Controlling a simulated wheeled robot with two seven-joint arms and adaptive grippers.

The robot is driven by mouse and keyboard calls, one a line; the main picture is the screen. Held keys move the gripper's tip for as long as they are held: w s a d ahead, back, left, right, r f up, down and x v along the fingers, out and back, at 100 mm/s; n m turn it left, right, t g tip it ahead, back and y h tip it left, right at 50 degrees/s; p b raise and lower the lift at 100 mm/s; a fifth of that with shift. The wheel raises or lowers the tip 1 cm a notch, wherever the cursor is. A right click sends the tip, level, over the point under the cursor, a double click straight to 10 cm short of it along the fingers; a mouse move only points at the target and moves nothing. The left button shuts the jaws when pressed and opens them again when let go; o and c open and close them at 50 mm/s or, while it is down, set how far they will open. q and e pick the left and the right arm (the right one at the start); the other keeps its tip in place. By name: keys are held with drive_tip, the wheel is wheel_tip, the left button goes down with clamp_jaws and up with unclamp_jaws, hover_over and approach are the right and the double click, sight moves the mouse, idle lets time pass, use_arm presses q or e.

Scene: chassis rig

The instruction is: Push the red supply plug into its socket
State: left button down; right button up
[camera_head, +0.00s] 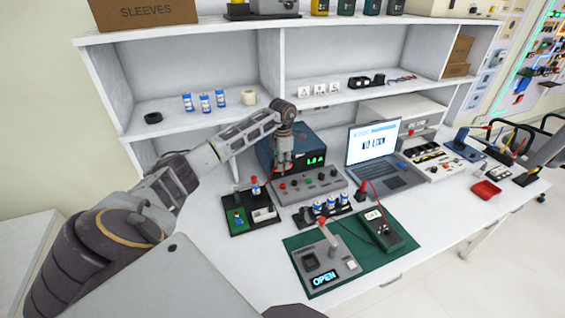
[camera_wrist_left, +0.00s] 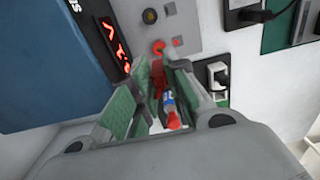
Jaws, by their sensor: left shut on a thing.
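My left gripper (camera_head: 279,171) reaches down from the left in front of the blue supply box (camera_head: 300,150), at the left end of the grey panel (camera_head: 318,192). In the left wrist view the gripper's green-padded fingers (camera_wrist_left: 155,92) are closed in on a red piece, which looks like the red supply plug (camera_wrist_left: 158,72). Just past the fingertips a round red socket (camera_wrist_left: 158,47) shows on the grey panel. I cannot tell whether the plug touches it. The fingers hide much of the plug. My right gripper is not in view.
A green mat (camera_head: 335,288) carries a switch box (camera_head: 325,262) and a meter (camera_head: 385,230). A laptop (camera_head: 375,150) stands right.

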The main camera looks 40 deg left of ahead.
sight(282, 172)
use_arm(q)
drive_tip(key=shift+f, duration=0.65)
drive_tip(key=shift+f+b, duration=0.5)
drive_tip(key=shift+b, duration=0.05)
drive_tip(key=shift+f, duration=0.55)
drive_tip(key=shift+f+b, duration=0.55)
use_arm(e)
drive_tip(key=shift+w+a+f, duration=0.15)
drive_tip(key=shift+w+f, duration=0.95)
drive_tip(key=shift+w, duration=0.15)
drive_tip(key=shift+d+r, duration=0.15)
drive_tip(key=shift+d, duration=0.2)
